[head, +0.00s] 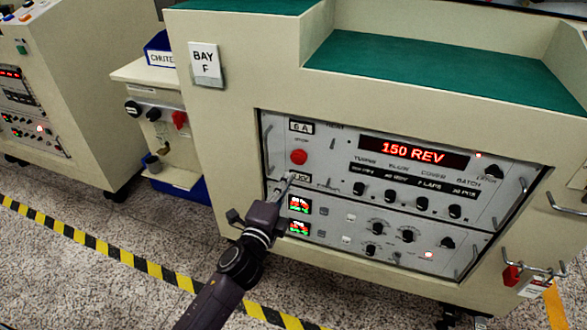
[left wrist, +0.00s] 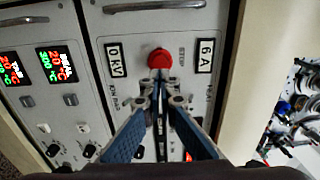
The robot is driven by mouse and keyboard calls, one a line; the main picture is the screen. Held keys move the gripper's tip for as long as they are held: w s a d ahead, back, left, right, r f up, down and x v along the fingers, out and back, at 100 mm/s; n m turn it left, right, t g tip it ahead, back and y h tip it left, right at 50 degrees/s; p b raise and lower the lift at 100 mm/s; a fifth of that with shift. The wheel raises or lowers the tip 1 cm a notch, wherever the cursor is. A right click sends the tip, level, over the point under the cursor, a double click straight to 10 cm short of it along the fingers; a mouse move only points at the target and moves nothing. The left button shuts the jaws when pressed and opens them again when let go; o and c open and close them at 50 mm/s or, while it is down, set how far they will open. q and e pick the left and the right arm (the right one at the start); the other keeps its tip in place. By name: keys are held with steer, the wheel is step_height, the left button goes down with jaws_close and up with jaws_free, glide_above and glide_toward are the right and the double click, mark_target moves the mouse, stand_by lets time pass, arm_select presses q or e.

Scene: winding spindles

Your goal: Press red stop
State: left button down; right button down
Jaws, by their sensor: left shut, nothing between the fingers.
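The red stop button (head: 299,157) is a round red knob on the upper left of the grey control panel (head: 345,150), between the "6 A" label and a lower label partly covered by my gripper. My left gripper (head: 290,178) is shut and empty, its tips just below the button in the head view. In the left wrist view the button (left wrist: 160,58) stands right beyond the closed fingertips (left wrist: 160,80), which seem to overlap its near edge. I cannot tell whether they touch it. My right gripper is not in view.
The panel also has a red "150 REV" display (head: 413,152), several black knobs and metal handles (head: 269,151) near its edges. A side unit (head: 160,115) with a red switch stands left of the machine. Yellow-black tape (head: 125,257) crosses the floor, which is otherwise open at left.

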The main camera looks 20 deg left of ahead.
mark_target(296, 159)
arm_select(q)
steer(key=shift+w+d+b, duration=0.15)
steer(key=shift+w+b, duration=0.25)
steer(key=shift+w, duration=2.5)
steer(key=shift+w, duration=0.1)
steer(key=shift+w, duration=0.35)
steer(key=shift+w+r, duration=0.15)
steer(key=shift+w, duration=0.15)
steer(key=shift+r, duration=0.25)
